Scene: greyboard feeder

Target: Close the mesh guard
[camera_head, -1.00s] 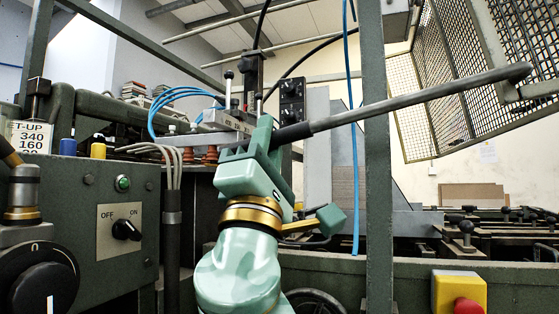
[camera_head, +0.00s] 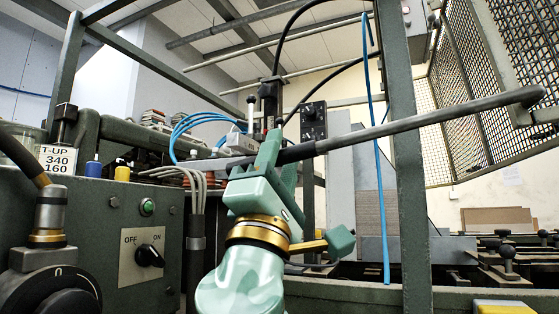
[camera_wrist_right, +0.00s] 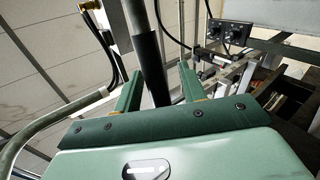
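The mesh guard (camera_head: 497,50) stands raised at the upper right of the head view, a dark wire grid in a grey-green frame. A long grey handle bar (camera_head: 430,115) runs from its lower edge down left to a dark grip (camera_head: 300,152). My right gripper (camera_head: 274,150), pale green, is at that grip end. In the right wrist view the dark bar (camera_wrist_right: 149,60) passes between the two fingers (camera_wrist_right: 160,88), with a visible gap to the right finger, so the gripper looks open around it. Contact with the left finger is unclear. My left gripper is not in view.
A green control panel with an off/on switch (camera_head: 149,256) stands at the left. A green upright post (camera_head: 408,170) and a blue hose (camera_head: 381,200) stand right of my right arm. The top of a yellow box (camera_head: 503,307) shows at the lower right.

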